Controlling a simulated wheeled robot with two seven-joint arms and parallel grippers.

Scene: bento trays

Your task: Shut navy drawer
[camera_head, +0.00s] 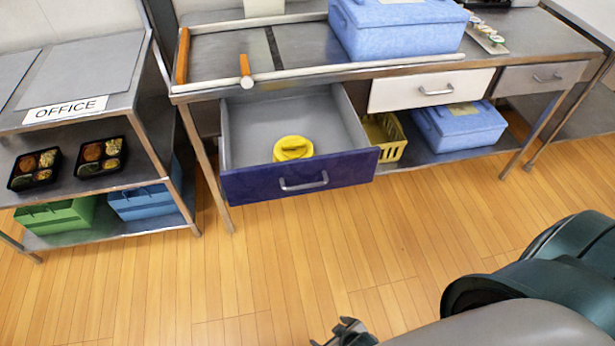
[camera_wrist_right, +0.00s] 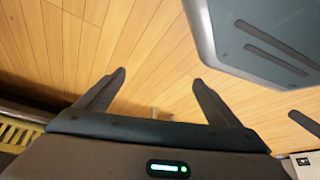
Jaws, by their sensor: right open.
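The navy drawer (camera_head: 240,186) stands pulled well out from under the steel table, left of the white drawer. Its front has a metal bar handle (camera_head: 304,183). A yellow round object (camera_head: 293,149) lies inside it. My right gripper (camera_head: 345,331) is at the bottom edge of the head view, over the floor and apart from the drawer front. In the right wrist view its two fingers (camera_wrist_right: 158,82) are spread, with only floor and a small unclear light object between them.
A white drawer (camera_head: 431,90) and a grey drawer (camera_head: 541,78) are closed to the right. A yellow basket (camera_head: 384,137) and a blue box (camera_head: 459,127) sit on the lower shelf. A shelf unit with an OFFICE sign (camera_head: 66,108) stands left. The wooden floor in front is clear.

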